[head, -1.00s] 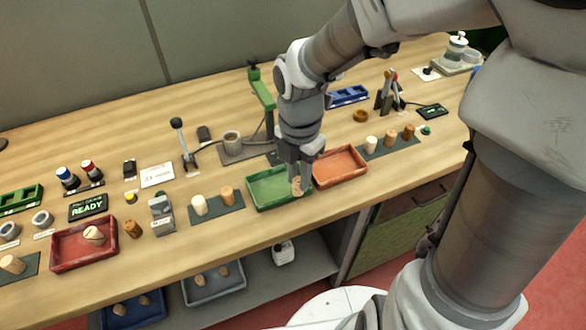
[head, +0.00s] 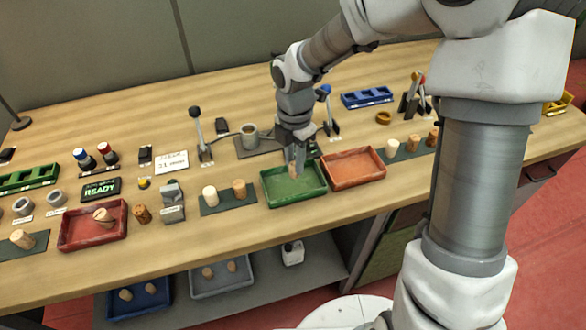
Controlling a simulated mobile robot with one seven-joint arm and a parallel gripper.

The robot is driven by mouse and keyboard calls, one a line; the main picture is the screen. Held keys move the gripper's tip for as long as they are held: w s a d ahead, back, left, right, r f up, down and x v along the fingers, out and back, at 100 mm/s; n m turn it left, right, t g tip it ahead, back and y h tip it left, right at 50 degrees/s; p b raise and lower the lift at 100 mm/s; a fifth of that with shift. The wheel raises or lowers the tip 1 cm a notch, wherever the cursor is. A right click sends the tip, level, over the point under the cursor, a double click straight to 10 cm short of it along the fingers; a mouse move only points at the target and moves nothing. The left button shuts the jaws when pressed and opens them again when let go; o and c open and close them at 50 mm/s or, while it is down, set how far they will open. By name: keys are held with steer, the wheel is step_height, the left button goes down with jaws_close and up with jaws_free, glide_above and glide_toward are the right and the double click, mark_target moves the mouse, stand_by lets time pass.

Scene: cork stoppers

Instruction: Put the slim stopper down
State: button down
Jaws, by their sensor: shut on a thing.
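My gripper (head: 296,168) points down over the green tray (head: 272,199) in the middle of the bench. It is shut on a tan cork stopper (head: 295,172), whose lower end shows below the fingers. The stopper is over or inside the tray; I cannot tell whether it touches the tray floor. The rest of the green tray looks empty.
An orange-red tray (head: 353,167) stands right beside the green tray. A dark mat (head: 228,203) with two stoppers lies to its left. A red tray (head: 92,240) with a stopper is at far left. A grey cup (head: 249,134) and levers stand behind.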

mark_target(293, 171)
steer(key=shift+w+a+f, duration=0.2)
steer(key=shift+w+f, duration=0.1)
steer(key=shift+f, duration=0.05)
steer(key=shift+f+b, duration=0.4)
steer(key=shift+f, duration=1.45)
steer(key=shift+f, duration=0.2)
steer(key=c, duration=0.7)
jaws_free()
steer(key=shift+r, duration=0.15)
step_height(293, 171, up, 12)
steer(key=shift+r+p, duration=0.1)
steer(key=shift+p, duration=0.95)
steer(key=shift+d, duration=0.1)
